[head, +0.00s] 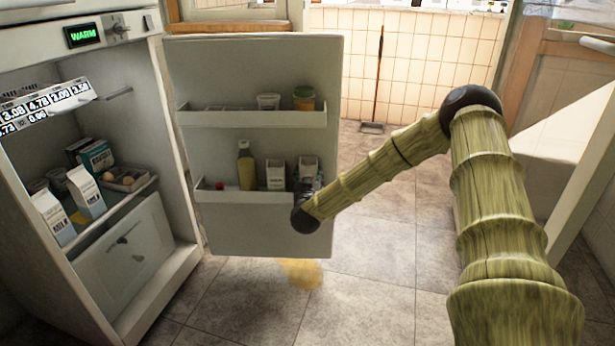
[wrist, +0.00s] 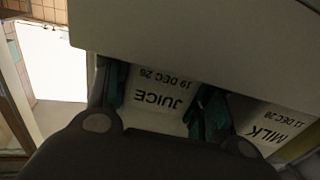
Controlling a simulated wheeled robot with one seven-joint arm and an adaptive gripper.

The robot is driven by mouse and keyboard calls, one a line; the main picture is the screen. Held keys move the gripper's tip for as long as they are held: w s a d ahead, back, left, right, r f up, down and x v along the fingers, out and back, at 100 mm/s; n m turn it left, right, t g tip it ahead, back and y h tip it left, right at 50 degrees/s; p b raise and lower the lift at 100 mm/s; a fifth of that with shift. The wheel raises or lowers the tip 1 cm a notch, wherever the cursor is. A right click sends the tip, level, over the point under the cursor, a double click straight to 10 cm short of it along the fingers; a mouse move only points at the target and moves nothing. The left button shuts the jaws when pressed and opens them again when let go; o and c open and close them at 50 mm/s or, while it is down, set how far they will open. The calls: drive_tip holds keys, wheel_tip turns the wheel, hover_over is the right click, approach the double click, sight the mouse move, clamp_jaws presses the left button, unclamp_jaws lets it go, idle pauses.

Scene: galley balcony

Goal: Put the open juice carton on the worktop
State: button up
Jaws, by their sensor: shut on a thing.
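The juice carton (wrist: 162,92), white with "JUICE" and "19 DEC 26" printed on it, stands in the lower shelf of the open fridge door. In the head view the carton (head: 308,167) is at the right end of that shelf, partly hidden by my wrist. My gripper (wrist: 160,100) has its teal fingers on either side of the carton and is shut on it. In the head view my gripper's fingers are hidden at the door shelf. The carton's top is out of the wrist view, so I cannot tell whether it is open.
A milk carton (wrist: 268,130) stands close beside it; the head view also shows this carton (head: 276,175). A yellow-green bottle (head: 247,168) is further left. The fridge door (head: 255,70) stands open. A yellow puddle (head: 301,273) lies on the floor. A pale surface (head: 565,125) is at right.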

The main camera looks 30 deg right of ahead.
drive_tip(key=o, duration=1.1)
drive_tip(key=shift+o, duration=0.2)
drive_tip(key=shift+f+b, duration=0.3)
drive_tip(key=shift+b, duration=0.3)
drive_tip(key=p+v, duration=0.4)
drive_tip(key=v, duration=0.7)
drive_tip(key=s+a+f+n+g+y, duration=0.3)
drive_tip(key=s+a+f+y, duration=0.3)
drive_tip(key=a+f, duration=0.45)
drive_tip(key=s+a+f+n+g+y, duration=0.2)
drive_tip(key=s+a+f+y, duration=0.2)
drive_tip(key=s+a+f, duration=0.6)
drive_tip(key=s+a+f+n+g, duration=0.1)
drive_tip(key=s+f+g, duration=0.2)
drive_tip(key=s, duration=0.7)
drive_tip(key=s+a+f+g, duration=0.1)
drive_tip(key=s+f+g, duration=0.25)
drive_tip(key=s, duration=0.55)
drive_tip(key=s+a+f+n+g, duration=0.1)
drive_tip(key=s+f+g, duration=0.15)
drive_tip(key=s, duration=0.75)
wheel_tip(320, 180, up, 32)
drive_tip(key=p, duration=3.2)
drive_tip(key=shift+g, duration=0.4)
